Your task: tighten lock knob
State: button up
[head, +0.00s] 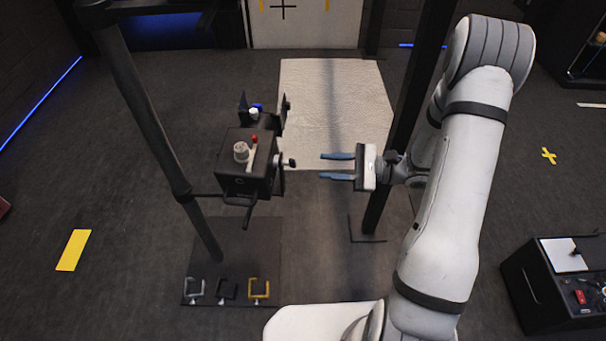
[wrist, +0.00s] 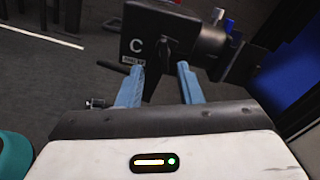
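A black boxy device (head: 246,164) hangs on a dark stand, with a white knob and a small red part on top. A small light-tipped knob (head: 288,162) sticks out of its right side, facing my gripper; I cannot tell for sure that it is the lock knob. My gripper (head: 321,166) points left at that side, fingers apart and empty, a short gap away. The knob is hard to make out there against the dark body.
A dark stand pole (head: 150,110) rises left of the device, and another dark post (head: 398,125) stands near my wrist. Several clamps (head: 227,289) lie on the base plate below. A black console (head: 560,285) is at lower right. A pale mat (head: 335,100) lies on the floor behind.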

aim_at(289, 163)
jog(key=w+a+f+b, duration=0.1)
jog(key=w+a, duration=0.1)
jog(key=a, duration=0.5)
jog(key=shift+a+m+t+b, duration=0.15)
jog(key=shift+m+t+b, duration=0.2)
jog(key=shift+m+t, duration=0.05)
jog(key=shift+f, duration=0.1)
grip_shut()
